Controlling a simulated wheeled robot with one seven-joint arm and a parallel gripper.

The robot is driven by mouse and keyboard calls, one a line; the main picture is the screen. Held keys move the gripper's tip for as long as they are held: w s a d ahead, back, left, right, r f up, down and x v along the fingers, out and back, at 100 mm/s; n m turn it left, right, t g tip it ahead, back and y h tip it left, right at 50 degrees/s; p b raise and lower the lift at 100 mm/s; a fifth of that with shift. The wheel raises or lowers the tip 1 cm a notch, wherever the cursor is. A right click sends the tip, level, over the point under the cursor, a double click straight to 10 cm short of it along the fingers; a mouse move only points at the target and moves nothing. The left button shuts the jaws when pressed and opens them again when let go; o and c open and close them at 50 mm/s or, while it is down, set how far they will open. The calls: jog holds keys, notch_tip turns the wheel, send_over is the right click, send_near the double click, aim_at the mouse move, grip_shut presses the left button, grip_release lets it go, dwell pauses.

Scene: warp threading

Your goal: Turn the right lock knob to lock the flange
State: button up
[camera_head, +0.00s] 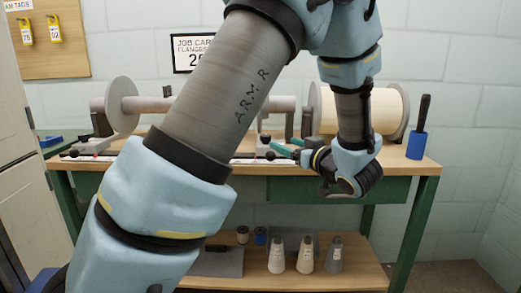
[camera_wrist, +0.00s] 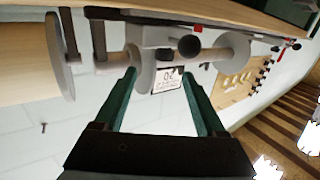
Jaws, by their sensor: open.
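My gripper (camera_head: 285,149) is open and empty, with green fingers that also show in the wrist view (camera_wrist: 160,75). A black lock knob (camera_head: 265,138) sits at the bench's front, close to the fingertips. In the wrist view a round black knob (camera_wrist: 190,47) lies just beyond the right-hand fingertip, apart from the fingers. A second black knob (camera_head: 73,153) sits at the bench's left end. A grey flange disc (camera_head: 122,104) is around the bar at left. A pale disc (camera_wrist: 146,68) shows between the fingers in the wrist view; I cannot tell whether it is the same one.
A cream roll (camera_head: 385,110) between discs stands at the bench's right. A blue holder (camera_head: 416,145) with a black-handled tool stands near the right edge. The wooden bench (camera_head: 405,166) has a lower shelf with several cones (camera_head: 305,255). My arm hides the bench's middle.

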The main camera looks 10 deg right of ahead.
aim_at(269, 137)
jog(key=shift+y, duration=0.3)
jog(key=x, duration=1)
jog(key=shift+w+a, duration=0.1)
jog(key=shift+a, duration=0.15)
grip_shut()
